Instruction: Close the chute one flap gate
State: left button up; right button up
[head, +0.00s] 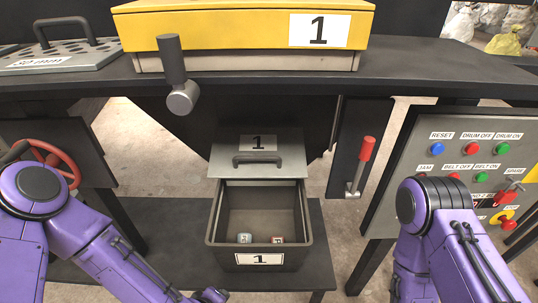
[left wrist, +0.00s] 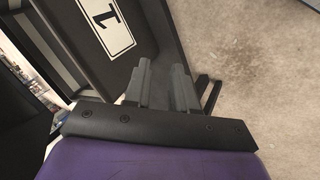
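A grey plate labelled 1 with a dark bar handle (head: 258,158), which appears to be the chute one flap gate, sits sloped above the back of a bin. The open dark bin (head: 213,237), also labelled 1, stands below it with small objects inside; its label also shows in the left wrist view (left wrist: 106,24). My left gripper (left wrist: 162,82) is low in front of the bin, its two fingers apart with nothing between them. In the head view only its edge shows at the bottom. My right arm is at the right; its gripper is out of frame.
A grey lever (head: 174,72) hangs below the yellow housing (head: 240,25). A red-handled lever (head: 363,160) is right of the bin. A red handwheel (head: 62,160) is at left, a button panel (head: 470,165) at right. Dark bars (left wrist: 210,92) are beside the left fingers.

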pick_arm(q)
jog(key=w+d+r+n+t+h, duration=0.25)
jog(key=w+d+r, duration=0.25)
jog(key=w+r, duration=0.4)
jog(key=n+t+h, duration=0.2)
jog(key=t, duration=0.3)
send_near(256, 159)
jog(key=shift+m, duration=0.35)
jog(key=x, duration=1)
jog(key=shift+w+d+f+p, duration=0.1)
jog(key=shift+w+p, duration=0.2)
jog(key=shift+p, duration=0.1)
